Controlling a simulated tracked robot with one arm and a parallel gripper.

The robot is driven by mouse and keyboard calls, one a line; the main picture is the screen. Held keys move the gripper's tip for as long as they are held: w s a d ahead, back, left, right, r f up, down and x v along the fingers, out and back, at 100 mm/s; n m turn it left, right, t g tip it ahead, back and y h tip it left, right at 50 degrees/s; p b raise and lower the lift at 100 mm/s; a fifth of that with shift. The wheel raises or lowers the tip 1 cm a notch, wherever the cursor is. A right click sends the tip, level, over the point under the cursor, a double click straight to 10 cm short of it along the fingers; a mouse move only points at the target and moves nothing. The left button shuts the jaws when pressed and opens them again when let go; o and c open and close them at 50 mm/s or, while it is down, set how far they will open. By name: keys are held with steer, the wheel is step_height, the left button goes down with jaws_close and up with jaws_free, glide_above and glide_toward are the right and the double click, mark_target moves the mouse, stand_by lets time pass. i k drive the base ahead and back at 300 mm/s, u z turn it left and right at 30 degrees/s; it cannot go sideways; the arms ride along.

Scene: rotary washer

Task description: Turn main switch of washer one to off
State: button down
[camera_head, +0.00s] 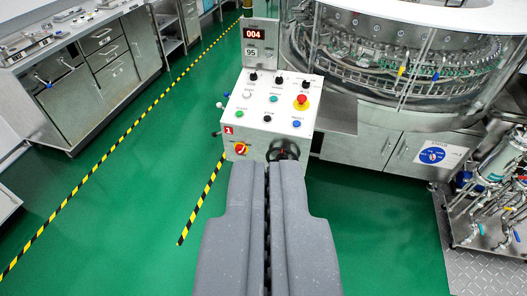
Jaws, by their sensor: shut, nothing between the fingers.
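The control box (262,128) of the washer stands ahead, with a small red "1" label (228,130) on its left. A red and yellow rotary switch (240,148), which looks like the main switch, sits low on the front face. Its exact angle is too small to read. My gripper (269,168) is shut and empty, with its two grey fingers side by side. The fingertips show just below the front face, to the right of the red and yellow switch. I see no contact with the switch, and the depth between them is hard to tell.
A dark round fitting (284,150) is right by the fingertips. The sloped top carries several buttons and a red mushroom button (301,101); a display (254,34) stands behind. The rotary washer (400,60) is at right. Green floor (120,220) is clear at left; a pipe rack (500,190) stands at right.

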mark_target(239, 149)
steer(key=z, duration=0.05)
steer(key=k, duration=0.35)
steer(key=u, duration=0.5)
steer(key=i, duration=1.4)
steer(key=z, duration=0.45)
steer(key=i, duration=0.4)
steer(key=z, duration=0.45)
